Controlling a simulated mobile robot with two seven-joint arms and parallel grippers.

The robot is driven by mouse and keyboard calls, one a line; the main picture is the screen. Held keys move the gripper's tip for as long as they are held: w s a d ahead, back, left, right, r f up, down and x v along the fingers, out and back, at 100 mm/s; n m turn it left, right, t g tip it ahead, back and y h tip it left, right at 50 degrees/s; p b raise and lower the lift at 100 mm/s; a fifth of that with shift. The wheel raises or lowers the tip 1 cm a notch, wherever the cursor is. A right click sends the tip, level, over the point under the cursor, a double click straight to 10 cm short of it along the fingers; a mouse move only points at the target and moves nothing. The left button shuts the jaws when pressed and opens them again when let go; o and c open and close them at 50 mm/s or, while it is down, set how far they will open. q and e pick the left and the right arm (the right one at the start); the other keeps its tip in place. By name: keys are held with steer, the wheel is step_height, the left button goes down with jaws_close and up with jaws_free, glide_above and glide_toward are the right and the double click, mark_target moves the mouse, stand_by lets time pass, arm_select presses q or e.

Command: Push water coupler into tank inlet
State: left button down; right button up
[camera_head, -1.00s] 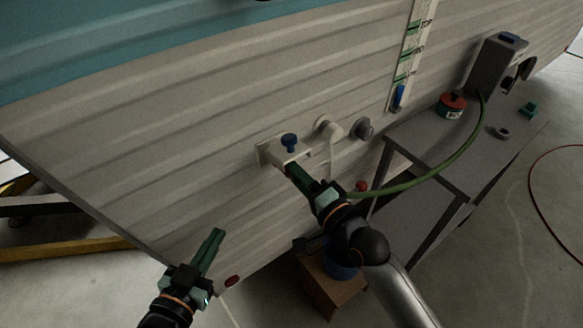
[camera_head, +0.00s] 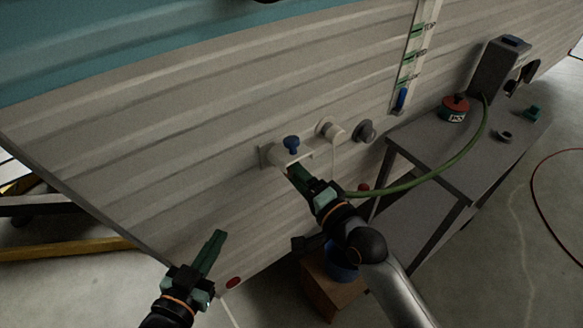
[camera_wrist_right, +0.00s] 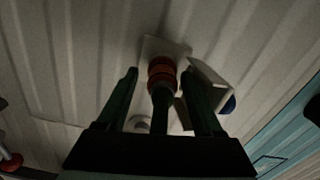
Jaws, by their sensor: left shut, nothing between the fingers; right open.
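The tank inlet is a pale fitting (camera_head: 268,156) on the camper wall, with a blue knob (camera_head: 291,142) on top. Its pale plate (camera_wrist_right: 178,48) shows in the right wrist view. The water coupler (camera_wrist_right: 162,76), with red-orange rings and a dark hose end, stands against that plate; how deep it sits is hidden. My right gripper (camera_head: 299,176) is at the inlet. Its open fingers (camera_wrist_right: 160,100) lie on either side of the coupler, with gaps showing. In the head view the fingers hide the coupler. My left gripper (camera_head: 218,240) is shut and empty, low in front of the wall.
A green hose (camera_head: 437,176) runs from the right gripper to a grey bench (camera_head: 420,147) at right. A red-topped can (camera_head: 454,108) stands on the bench. A capped pale fitting (camera_head: 328,128) and a grey round fitting (camera_head: 365,131) sit right of the inlet.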

steer(key=shift+r, duration=0.25)
arm_select(q)
steer(key=shift+r+p, duration=0.8)
steer(key=shift+r, duration=0.05)
arm_select(e)
steer(key=v, duration=1.2)
steer(key=shift+s, duration=0.2)
steer(key=shift+d+f, duration=0.1)
steer(key=shift+f, duration=0.1)
